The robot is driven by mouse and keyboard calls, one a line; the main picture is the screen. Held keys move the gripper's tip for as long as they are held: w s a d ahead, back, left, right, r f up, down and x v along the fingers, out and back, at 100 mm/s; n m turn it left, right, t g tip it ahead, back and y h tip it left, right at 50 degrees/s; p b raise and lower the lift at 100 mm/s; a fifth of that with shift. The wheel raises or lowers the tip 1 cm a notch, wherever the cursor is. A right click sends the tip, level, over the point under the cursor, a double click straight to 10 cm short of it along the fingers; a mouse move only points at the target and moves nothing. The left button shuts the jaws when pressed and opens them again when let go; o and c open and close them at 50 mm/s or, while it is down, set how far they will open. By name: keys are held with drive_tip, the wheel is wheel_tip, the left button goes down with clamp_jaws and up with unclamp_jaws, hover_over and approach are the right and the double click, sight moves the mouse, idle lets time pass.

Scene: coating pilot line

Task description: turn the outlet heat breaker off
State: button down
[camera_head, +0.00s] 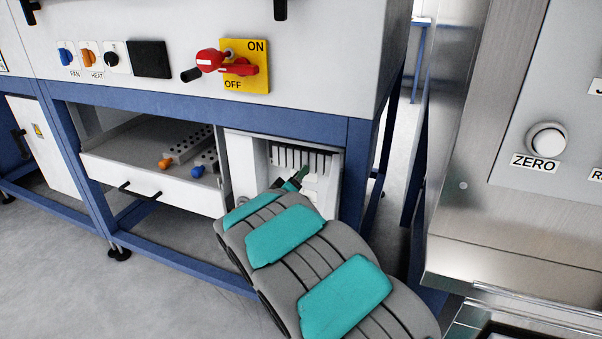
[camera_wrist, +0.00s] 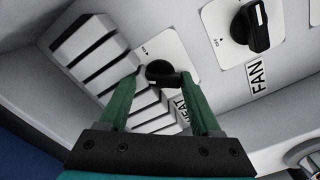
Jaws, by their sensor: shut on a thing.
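The HEAT breaker is a black rotary handle (camera_wrist: 158,70) on a white plate, seen in the wrist view between my fingertips. Its HEAT label (camera_wrist: 181,108) is partly covered by the right finger. My gripper (camera_wrist: 160,78) has its green fingers closed on the handle from both sides. In the head view my gripper (camera_head: 293,183) reaches into the open white compartment (camera_head: 238,160) under the machine, and the handle is hidden there.
A second black handle (camera_wrist: 252,25), labelled FAN, sits close beside in the wrist view. Slotted vents (camera_wrist: 90,50) lie on the other side. A red ON/OFF switch (camera_head: 230,62) and an open drawer (camera_head: 145,180) are near. A steel cabinet (camera_head: 480,130) stands at right.

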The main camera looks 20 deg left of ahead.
drive_tip(key=n, duration=0.7)
unclamp_jaws()
drive_tip(key=shift+s, duration=0.1)
drive_tip(key=s, duration=0.5)
drive_tip(key=shift+s+a, duration=0.25)
drive_tip(key=shift+s, duration=0.15)
